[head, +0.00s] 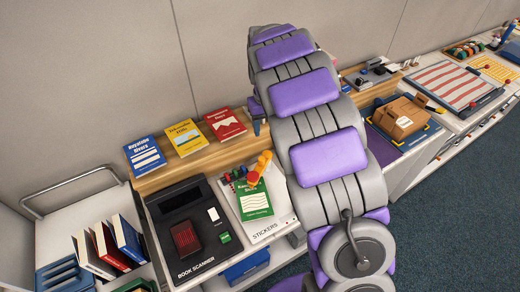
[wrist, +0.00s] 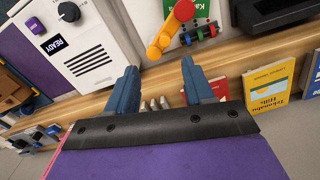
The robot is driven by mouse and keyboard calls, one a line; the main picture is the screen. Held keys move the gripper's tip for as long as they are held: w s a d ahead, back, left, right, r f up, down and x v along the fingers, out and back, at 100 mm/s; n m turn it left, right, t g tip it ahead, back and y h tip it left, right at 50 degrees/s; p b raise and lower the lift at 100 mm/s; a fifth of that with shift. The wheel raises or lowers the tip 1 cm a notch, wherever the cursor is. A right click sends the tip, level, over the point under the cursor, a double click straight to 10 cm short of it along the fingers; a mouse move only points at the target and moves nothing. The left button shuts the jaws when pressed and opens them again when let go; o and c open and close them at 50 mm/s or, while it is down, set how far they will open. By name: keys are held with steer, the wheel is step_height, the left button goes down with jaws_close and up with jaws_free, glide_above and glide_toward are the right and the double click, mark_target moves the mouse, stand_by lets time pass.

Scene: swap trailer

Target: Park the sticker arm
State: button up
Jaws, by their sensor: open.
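The sticker arm (head: 262,164) is a short yellow and orange lever at the back of the white STICKERS station (head: 279,216). Its end reaches over the top edge of a green book (head: 255,203) lying there. In the wrist view the sticker arm (wrist: 160,40) shows a red round end beside the green book (wrist: 203,10). My gripper (wrist: 159,63) is open, with two blue fingers and nothing between them. The sticker arm is just beyond the fingertips in that view, apart from them. In the head view my arm hides most of my gripper.
A book scanner (head: 190,225) stands left of the station. Red, yellow and blue books stand along a wooden ledge (head: 180,165) behind. A white machine reading READY (wrist: 90,50) is beside the station in the wrist view. A cardboard box (head: 402,118) sits further right.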

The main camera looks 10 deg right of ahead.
mark_target(262, 159)
steer(key=f, duration=0.6)
steer(key=w+f+b, duration=0.1)
steer(key=f, duration=0.5)
steer(key=w+f+b, duration=0.1)
steer(key=f, duration=0.4)
steer(key=shift+w+a+f, duration=0.25)
steer(key=shift+a+f, duration=0.1)
steer(key=shift+f, duration=0.05)
steer(key=shift+a+f, duration=0.1)
steer(key=shift+f, duration=0.25)
jaws_close()
